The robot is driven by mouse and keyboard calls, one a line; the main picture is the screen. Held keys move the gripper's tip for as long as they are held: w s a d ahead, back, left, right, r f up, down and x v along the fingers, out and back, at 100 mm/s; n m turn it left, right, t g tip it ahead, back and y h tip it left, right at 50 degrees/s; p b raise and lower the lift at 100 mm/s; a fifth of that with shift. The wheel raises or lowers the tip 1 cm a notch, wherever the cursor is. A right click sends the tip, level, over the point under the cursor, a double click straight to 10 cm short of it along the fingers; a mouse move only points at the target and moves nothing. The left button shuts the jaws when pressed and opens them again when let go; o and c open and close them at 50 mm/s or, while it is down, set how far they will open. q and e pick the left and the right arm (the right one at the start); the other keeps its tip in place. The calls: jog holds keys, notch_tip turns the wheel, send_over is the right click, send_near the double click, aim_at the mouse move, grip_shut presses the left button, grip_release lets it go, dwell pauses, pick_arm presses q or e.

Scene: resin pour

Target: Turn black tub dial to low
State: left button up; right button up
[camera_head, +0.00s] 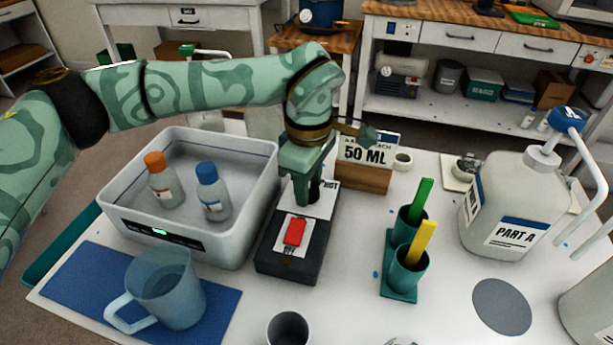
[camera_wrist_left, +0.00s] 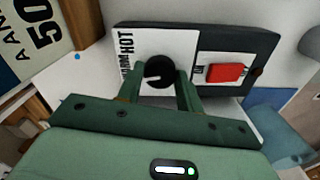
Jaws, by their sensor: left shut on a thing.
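The black dial (camera_head: 314,189) sits on a white plate on a dark control box (camera_head: 285,267), right of the grey tub. My left gripper (camera_head: 307,192) points down over it, shut on the dial. The left wrist view shows the black dial (camera_wrist_left: 159,70) between the two green fingers of my left gripper (camera_wrist_left: 161,84). The word HOT and part of another word stand beside it. The other labels are hidden, and I cannot tell the dial's setting. A red switch (camera_head: 295,232) is on the same box. My right gripper is not in view.
The grey tub (camera_head: 132,220) holds two bottles. A clear jug (camera_head: 165,290) stands on a blue mat (camera_head: 222,308). The 50 ML sign (camera_head: 365,155) is behind the box. Teal cups (camera_head: 408,270) with coloured sticks and a Part A jug (camera_head: 505,200) are right.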

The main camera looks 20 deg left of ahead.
pick_arm(q)
jog(key=n+p, duration=0.2)
jog(key=p, duration=0.1)
jog(key=n+p, duration=0.3)
jog(key=shift+r, duration=0.35)
jog(key=shift+f+n+p, duration=0.25)
jog(key=shift+n+p, duration=0.85)
jog(key=shift+n, duration=0.2)
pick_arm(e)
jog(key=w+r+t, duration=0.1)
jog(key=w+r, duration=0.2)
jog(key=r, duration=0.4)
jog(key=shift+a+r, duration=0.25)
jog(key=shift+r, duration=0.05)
pick_arm(q)
jog(key=o, duration=1)
jog(key=shift+f, duration=0.1)
notch_tip(320, 180, up, 16)
jog(key=p, duration=0.4)
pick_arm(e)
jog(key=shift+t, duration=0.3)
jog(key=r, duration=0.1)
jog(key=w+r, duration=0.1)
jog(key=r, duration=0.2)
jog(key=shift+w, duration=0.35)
